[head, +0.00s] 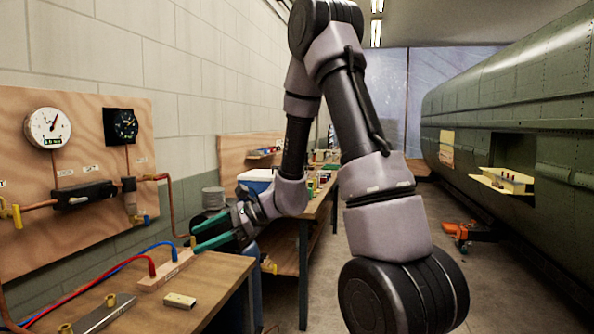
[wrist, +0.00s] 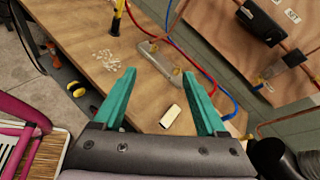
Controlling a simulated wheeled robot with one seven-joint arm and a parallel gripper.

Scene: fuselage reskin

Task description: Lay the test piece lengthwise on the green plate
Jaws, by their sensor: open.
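A small pale block (head: 180,301), which may be the test piece, lies flat on the wooden bench. It also shows in the wrist view (wrist: 171,116), between the fingers in the picture, nearer the right one. My gripper (head: 194,238) has teal fingers spread apart with nothing held, above the bench's far end. In the wrist view my gripper (wrist: 157,72) is open over the bench top. I cannot make out a green plate on the bench. A grey metal bar with brass knobs (head: 103,313) lies at the bench's front left.
A terminal block (head: 165,272) with red and blue cables sits behind the pale block. Small white bits (wrist: 108,60) lie scattered on the bench. A gauge board (head: 80,150) with copper pipes stands at the left.

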